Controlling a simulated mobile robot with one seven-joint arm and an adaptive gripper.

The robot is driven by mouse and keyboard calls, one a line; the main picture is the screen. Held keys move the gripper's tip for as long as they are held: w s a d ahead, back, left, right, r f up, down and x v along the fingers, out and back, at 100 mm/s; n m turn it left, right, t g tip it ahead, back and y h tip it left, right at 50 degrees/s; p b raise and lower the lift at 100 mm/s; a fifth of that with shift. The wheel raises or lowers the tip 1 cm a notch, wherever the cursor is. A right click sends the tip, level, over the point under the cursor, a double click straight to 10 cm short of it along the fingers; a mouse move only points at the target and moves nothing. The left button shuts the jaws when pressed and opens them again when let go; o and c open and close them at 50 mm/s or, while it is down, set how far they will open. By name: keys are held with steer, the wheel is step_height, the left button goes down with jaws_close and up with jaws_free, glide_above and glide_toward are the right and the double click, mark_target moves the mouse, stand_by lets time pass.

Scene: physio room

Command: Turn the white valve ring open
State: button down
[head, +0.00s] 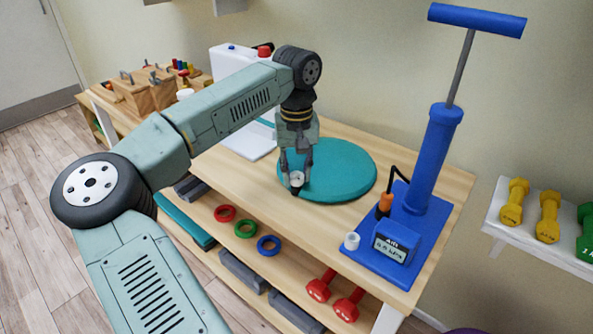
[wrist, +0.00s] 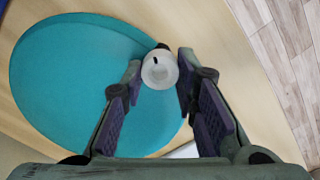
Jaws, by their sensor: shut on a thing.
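The white valve ring (wrist: 160,70) shows in the wrist view between my gripper's fingertips, with a small dark mark on its top. In the head view the ring (head: 297,178) sits at the near left edge of the teal round cushion (head: 345,172), on a dark valve stub. My gripper (head: 297,168) points down over it. In the wrist view my gripper (wrist: 158,78) has its dark finger pads on either side of the ring, shut on it. The lower part of the valve is mostly hidden beneath the ring.
A blue pump (head: 430,160) with a gauge (head: 390,249) and a small white cylinder (head: 352,241) stands at the right of the wooden table (head: 440,207). A white panel (head: 240,135) stands behind my arm. Coloured rings and red dumbbells (head: 347,307) lie on the shelf below.

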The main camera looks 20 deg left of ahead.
steer(key=c, duration=1.3)
jaws_free()
step_height(320, 180, up, 12)
